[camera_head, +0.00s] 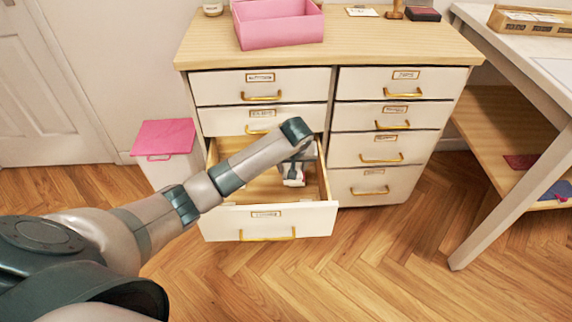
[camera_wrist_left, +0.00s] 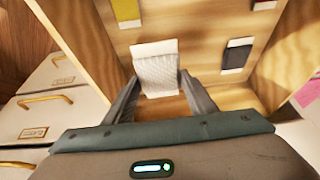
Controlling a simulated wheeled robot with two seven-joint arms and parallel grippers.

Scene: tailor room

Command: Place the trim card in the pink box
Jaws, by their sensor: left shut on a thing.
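The pink box (camera_head: 283,33) is an open box on top of the wooden dresser, toward its left part. My left arm reaches down into an open lower-left drawer (camera_head: 265,218), with the left gripper (camera_head: 293,180) inside it. In the left wrist view the trim card (camera_wrist_left: 157,72), white and lace-textured, lies between the fingers of the left gripper (camera_wrist_left: 163,92), which is shut on it. The card is inside or just above the drawer; its exact height is hard to tell. My right gripper is not in view.
Other cards lie in the drawer, one yellow (camera_wrist_left: 126,12) and one dark (camera_wrist_left: 237,55). The drawer's walls surround the gripper closely. A white bin with a pink lid (camera_head: 164,137) stands left of the dresser. A white table (camera_head: 535,65) stands right.

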